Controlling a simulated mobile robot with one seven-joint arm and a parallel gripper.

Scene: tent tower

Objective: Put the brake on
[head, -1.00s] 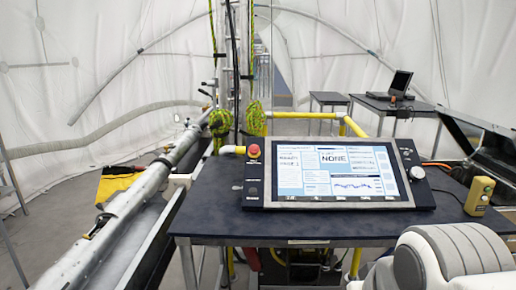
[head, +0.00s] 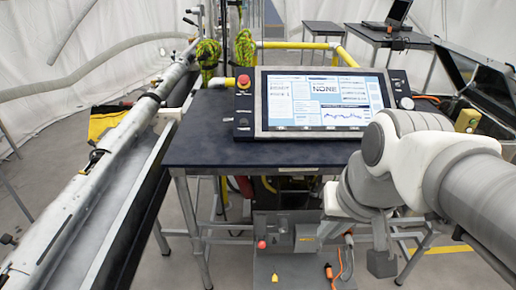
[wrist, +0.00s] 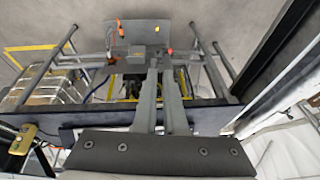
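A grey box (head: 287,236) stands under the desk, low in the head view, with a red knob (head: 262,244) on its front left. No readable label marks a brake, so I cannot tell for sure which control it is. In the wrist view the grey box (wrist: 141,33) is at the top, with a red knob (wrist: 170,51) at its lower right. My gripper (wrist: 160,66) points toward the box, its two grey fingers close together with nothing seen between them. The fingertips look apart from the knob. My arm hides part of the desk's right side in the head view.
A dark desk (head: 205,145) carries a console screen (head: 325,100) and a red stop button (head: 243,81). A yellow control box (head: 467,120) sits at the right. Desk legs flank the grey box. A metal pipe (head: 110,150) runs along the left. An orange plug and cable (head: 330,272) lie near the box.

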